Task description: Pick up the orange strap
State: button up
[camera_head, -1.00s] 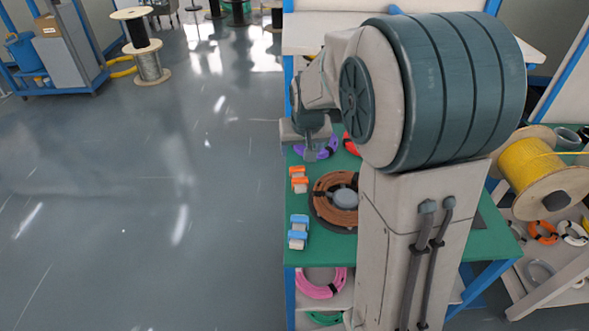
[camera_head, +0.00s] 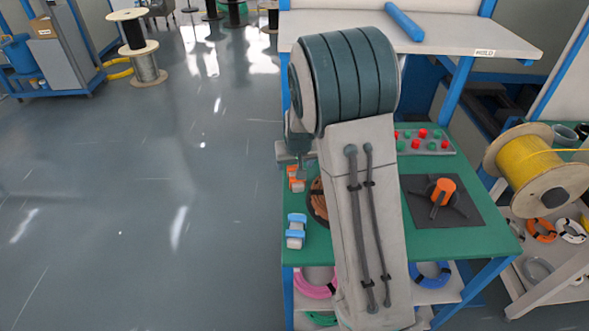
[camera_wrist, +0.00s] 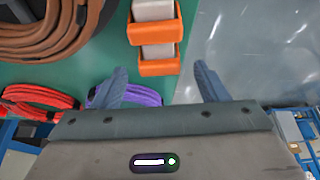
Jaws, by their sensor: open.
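The orange strap (camera_wrist: 154,33) is wrapped around pale grey blocks and lies on the green table top (camera_wrist: 98,70) near its edge, seen in the wrist view. In the head view the orange strap (camera_head: 296,179) is partly hidden by my arm. My gripper (camera_wrist: 160,70) is open and empty, with its two fingers spread. In the picture the fingertips lie just below the strap, one to each side of its lower end. I cannot tell the height of the gripper above the table.
A brown cable coil (camera_wrist: 45,28) lies beside the strap, with red (camera_wrist: 38,97) and purple (camera_wrist: 140,94) cable coils nearby. A blue strap (camera_head: 296,230) lies nearer the table's front. A black plate with an orange cylinder (camera_head: 444,190) stands right. Open floor (camera_head: 180,200) lies left.

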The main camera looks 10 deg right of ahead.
jog(key=shift+x, duration=1.3)
jog(key=c, duration=1)
jog(key=shift+c, duration=0.2)
jog(key=shift+r, duration=0.15)
notch_tip(320, 180, up, 4)
jog(key=shift+r, duration=0.1)
jog(key=s+d+r, duration=0.5)
jog(key=d+r, duration=0.1)
jog(key=d, duration=0.4)
jog(key=shift+s+d+r+b, duration=0.2)
jog(key=shift+r+b, duration=0.1)
jog(key=shift+b, duration=0.15)
jog(key=shift+o, duration=0.9)
